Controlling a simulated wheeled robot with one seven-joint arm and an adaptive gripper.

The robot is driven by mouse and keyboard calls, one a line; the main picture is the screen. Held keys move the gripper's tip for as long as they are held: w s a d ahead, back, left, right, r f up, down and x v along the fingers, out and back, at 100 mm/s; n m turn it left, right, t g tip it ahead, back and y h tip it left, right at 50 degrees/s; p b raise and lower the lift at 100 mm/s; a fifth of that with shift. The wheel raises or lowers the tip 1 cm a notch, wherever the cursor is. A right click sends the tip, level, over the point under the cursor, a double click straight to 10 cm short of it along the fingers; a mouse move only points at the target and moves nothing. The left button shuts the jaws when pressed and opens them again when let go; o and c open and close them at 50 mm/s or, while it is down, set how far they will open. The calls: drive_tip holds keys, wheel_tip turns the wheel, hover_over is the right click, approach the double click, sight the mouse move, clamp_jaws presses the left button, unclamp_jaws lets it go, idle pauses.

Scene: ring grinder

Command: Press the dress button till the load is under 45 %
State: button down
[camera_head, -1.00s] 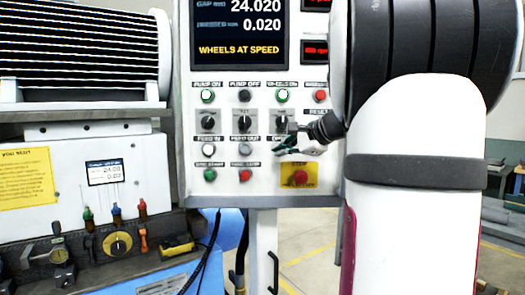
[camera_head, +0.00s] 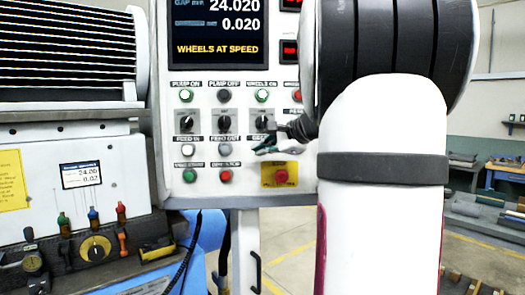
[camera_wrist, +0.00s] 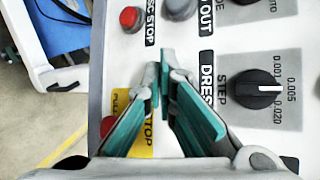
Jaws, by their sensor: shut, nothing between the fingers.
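The DRESS label (camera_wrist: 207,90) shows on the control panel (camera_head: 240,186) in the wrist view. The dress button itself is hidden behind my fingers. My gripper (camera_wrist: 160,72) is shut and empty, its teal fingers pointing at the panel beside that label. In the head view my gripper (camera_head: 268,149) is in front of the panel, below the right-hand knob (camera_head: 262,122) and above the emergency stop (camera_head: 281,177). I cannot tell whether the fingertips touch the panel. The screen (camera_head: 216,32) reads 24.020, 0.020 and WHEELS AT SPEED. No load figure is readable.
A grinder with a yellow-dial knob (camera_head: 96,248) stands at the left.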

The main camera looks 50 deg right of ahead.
drive_tip(key=shift+w+d, duration=0.1)
idle(0.4)
drive_tip(key=shift+w+d, duration=0.2)
drive_tip(key=shift+d, duration=0.05)
drive_tip(key=shift+w+d, duration=0.35)
idle(1.1)
drive_tip(key=shift+s+a, duration=0.65)
idle(0.3)
drive_tip(key=s+a, duration=0.1)
drive_tip(key=a, duration=0.1)
drive_tip(key=s+a, duration=0.1)
drive_tip(key=s, duration=0.1)
drive_tip(key=shift+s+a, duration=0.2)
drive_tip(key=shift+a, duration=0.15)
idle(0.8)
